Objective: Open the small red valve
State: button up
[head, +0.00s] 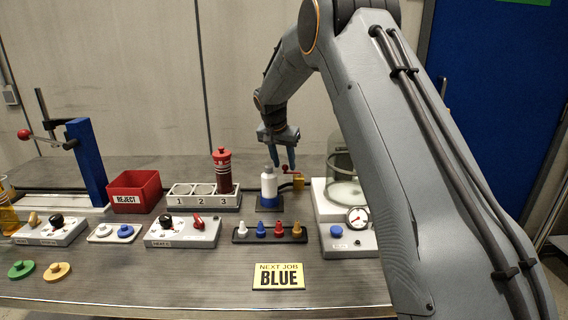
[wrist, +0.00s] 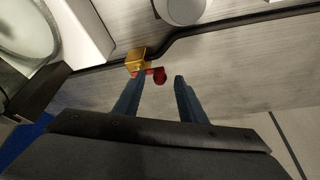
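The small red valve shows in the head view as a red handle (head: 286,169) on a brass body (head: 298,182), just right of a white and blue bottle. In the wrist view the brass body (wrist: 138,59) sits on a dark pipe, and the red handle (wrist: 158,75) ends in a knob. My gripper (head: 282,163) is above the valve, pointing down. In the wrist view my gripper (wrist: 160,80) is open, with the red knob appearing between its fingertips. The left fingertip overlaps the handle's base; I cannot tell whether it touches.
The white and blue bottle (head: 269,189) stands close left of the valve. A glass bell jar (head: 343,155) on a white base with a gauge (head: 358,217) is close on the right. A red canister (head: 222,170) stands in the numbered rack (head: 178,201). Coloured plugs (head: 262,230) are in front.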

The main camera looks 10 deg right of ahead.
jog(key=b+v, duration=0.1)
jog(key=v, duration=0.6)
jog(key=shift+r, duration=0.15)
jog(key=shift+s, duration=0.1)
